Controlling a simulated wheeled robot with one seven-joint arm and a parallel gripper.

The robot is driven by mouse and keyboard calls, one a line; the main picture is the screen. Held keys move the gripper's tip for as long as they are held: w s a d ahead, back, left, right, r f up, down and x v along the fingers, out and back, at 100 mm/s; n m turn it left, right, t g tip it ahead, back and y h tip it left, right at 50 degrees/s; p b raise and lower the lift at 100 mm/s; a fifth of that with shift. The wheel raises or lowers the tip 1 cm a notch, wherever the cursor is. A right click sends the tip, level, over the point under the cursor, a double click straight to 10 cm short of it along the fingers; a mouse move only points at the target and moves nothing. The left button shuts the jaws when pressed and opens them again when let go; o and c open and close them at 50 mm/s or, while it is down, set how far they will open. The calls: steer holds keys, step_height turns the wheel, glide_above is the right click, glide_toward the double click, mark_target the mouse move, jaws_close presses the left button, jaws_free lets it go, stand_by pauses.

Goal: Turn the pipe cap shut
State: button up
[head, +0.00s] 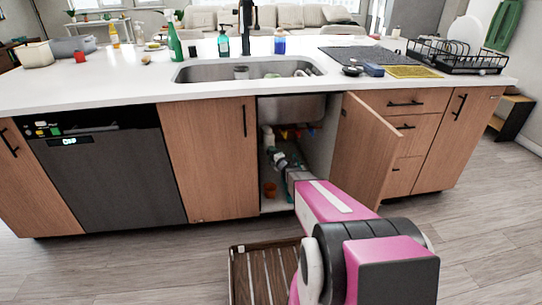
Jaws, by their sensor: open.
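My pink arm reaches into the open cabinet under the sink. My gripper (277,158) is at its far end, small and partly blurred into the plumbing. It looks open, and I cannot tell whether it touches anything. A pale grey pipe piece (268,136) stands just beyond it, toward the left inner side of the cabinet. I cannot make out the pipe cap for certain, nor how far it is turned. Small red and yellow fittings (285,133) show behind, under the sink basin (292,108).
The right cabinet door (364,150) stands open beside my arm. The left door (208,160) and dishwasher (108,175) are closed. An orange cup (270,189) sits on the cabinet floor.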

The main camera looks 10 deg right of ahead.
steer(key=shift+w+a, duration=0.15)
steer(key=shift+w, duration=0.15)
steer(key=c, duration=0.8)
